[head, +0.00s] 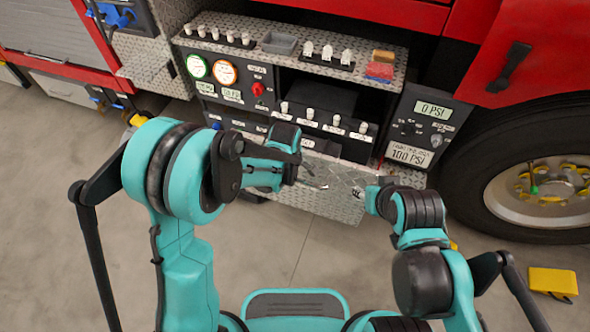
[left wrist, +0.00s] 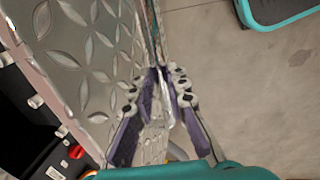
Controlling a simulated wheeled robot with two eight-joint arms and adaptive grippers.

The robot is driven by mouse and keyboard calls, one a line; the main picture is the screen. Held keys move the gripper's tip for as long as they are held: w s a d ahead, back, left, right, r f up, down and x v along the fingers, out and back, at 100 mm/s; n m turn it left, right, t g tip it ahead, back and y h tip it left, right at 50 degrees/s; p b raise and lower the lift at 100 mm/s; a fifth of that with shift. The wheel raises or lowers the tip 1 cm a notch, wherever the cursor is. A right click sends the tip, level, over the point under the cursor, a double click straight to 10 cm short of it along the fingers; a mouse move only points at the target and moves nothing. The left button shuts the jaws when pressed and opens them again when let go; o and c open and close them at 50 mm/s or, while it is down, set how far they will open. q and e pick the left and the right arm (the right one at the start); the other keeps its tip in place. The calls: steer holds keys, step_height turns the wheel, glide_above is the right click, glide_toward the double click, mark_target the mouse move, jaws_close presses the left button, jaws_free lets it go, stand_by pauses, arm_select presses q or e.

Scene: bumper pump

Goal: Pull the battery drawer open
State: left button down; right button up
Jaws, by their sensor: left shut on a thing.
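The diamond-plate panel (head: 338,205) low on the truck, under the black pump panel, appears to be the battery drawer's front. It also fills the left of the left wrist view (left wrist: 85,60). My left gripper (head: 318,184) is at this panel. In the left wrist view its purple-padded fingers (left wrist: 161,80) are shut on a thin edge at the plate's side. My right gripper (head: 366,193) is near the panel's right part; its fingers are too small and hidden to read. How far the drawer stands out cannot be told.
Above are the pump panel's gauges (head: 225,72), a row of white-topped levers (head: 310,114) and a pressure display box (head: 425,120). A large wheel (head: 535,195) stands at the right, with a yellow chock (head: 553,282) on the floor. The concrete floor (head: 300,255) before the panel is clear.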

arm_select(q)
steer(key=shift+s, duration=0.15)
steer(key=c, duration=1.5)
jaws_free()
steer(key=r, duration=0.4)
steer(key=s+r, duration=0.1)
steer(key=r, duration=0.3)
steer(key=s+r, duration=0.1)
steer(key=r, duration=0.2)
steer(key=shift+a+r, duration=0.4)
steer(key=shift+s+a, duration=0.1)
steer(key=s+a+r+m+t, duration=0.1)
steer(key=s+a+r+m, duration=0.1)
steer(key=s+a+m, duration=0.2)
steer(key=s+a+r+m+t, duration=0.2)
steer(key=s+a+m, duration=0.3)
steer(key=a, duration=0.1)
steer(key=s+a+r+m+t, duration=0.2)
steer(key=s+a+m, duration=0.2)
steer(key=a+m, duration=0.1)
steer(key=shift+s+a+r+y, duration=0.3)
steer(key=shift+s+a+y, duration=0.1)
steer(key=shift+a, duration=0.2)
